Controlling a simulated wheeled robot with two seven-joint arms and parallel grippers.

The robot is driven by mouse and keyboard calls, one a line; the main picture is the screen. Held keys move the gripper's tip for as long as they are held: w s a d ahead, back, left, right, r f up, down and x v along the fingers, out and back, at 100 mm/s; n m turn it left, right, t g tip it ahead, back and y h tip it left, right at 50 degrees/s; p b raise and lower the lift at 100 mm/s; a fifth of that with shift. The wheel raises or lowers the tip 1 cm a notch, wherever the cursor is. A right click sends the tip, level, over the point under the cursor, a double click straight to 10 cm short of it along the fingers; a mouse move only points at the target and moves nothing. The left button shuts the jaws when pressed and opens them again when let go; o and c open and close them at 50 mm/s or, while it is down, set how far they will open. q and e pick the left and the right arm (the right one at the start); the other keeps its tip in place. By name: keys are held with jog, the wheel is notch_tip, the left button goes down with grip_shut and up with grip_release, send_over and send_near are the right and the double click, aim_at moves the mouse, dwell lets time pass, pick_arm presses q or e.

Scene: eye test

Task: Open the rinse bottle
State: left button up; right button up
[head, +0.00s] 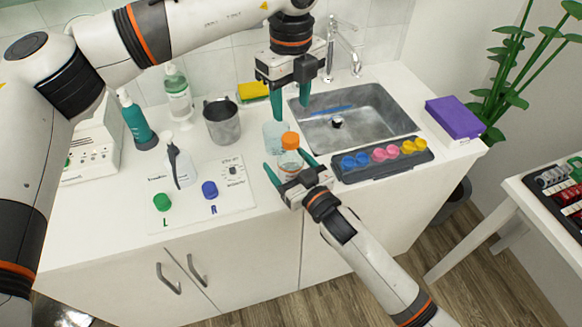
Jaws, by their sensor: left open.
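A small clear bottle with an orange cap (290,141), which I take to be the rinse bottle, stands upright near the counter's front, its cap on. My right gripper (288,160) reaches up from below with its green fingers on either side of the bottle's body. The gripper hides the bottle's base, and I cannot tell whether the fingers touch it. My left gripper (291,97) is open and empty, pointing down above and behind the orange cap, apart from it.
A clear glass (274,134) stands just behind the bottle. A metal mug (222,124) is to its left, and a dark tray (384,163) with coloured pots to its right. The sink (390,121) lies behind that. A white bottle (181,168) stands on a printed sheet (235,197).

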pick_arm(q)
jog(key=shift+w+a, duration=0.1)
pick_arm(e)
jog(key=shift+w+a, duration=0.15)
jog(key=shift+w, duration=0.1)
